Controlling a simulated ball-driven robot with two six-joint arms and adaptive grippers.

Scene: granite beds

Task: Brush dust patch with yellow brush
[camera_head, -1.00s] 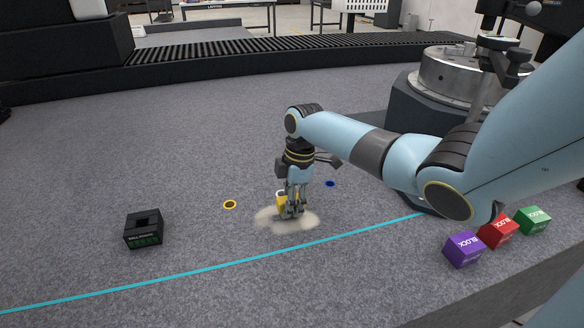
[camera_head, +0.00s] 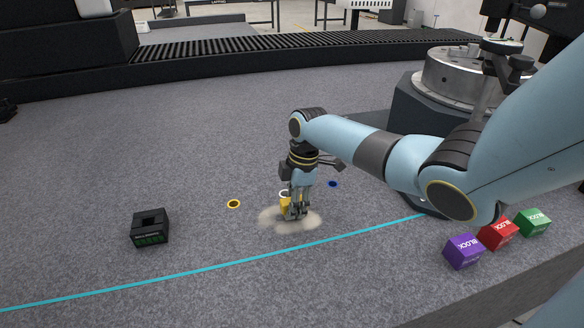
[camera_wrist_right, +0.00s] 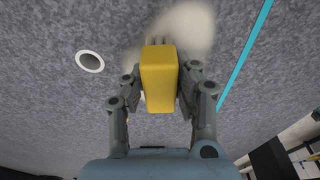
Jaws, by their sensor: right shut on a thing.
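The yellow brush (camera_head: 285,203) is held by my right gripper (camera_head: 296,212), low over the grey granite bed. In the right wrist view the yellow brush (camera_wrist_right: 159,78) sits between both fingers of the right gripper (camera_wrist_right: 160,82), which are shut on it. The pale beige dust patch (camera_head: 310,219) lies on the bed directly under and around the brush. It also shows in the right wrist view (camera_wrist_right: 192,25), beyond the brush. The brush's lower end is hidden, so I cannot tell whether it touches the dust. My left gripper is not in view.
A black box with a slot (camera_head: 150,228) stands at left. Yellow (camera_head: 233,204) and blue (camera_head: 333,184) rings lie on the bed, and a white ring (camera_wrist_right: 90,61) is near the brush. Purple (camera_head: 463,251), red (camera_head: 498,234) and green (camera_head: 533,222) blocks sit at right. A cyan line (camera_head: 200,268) crosses in front.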

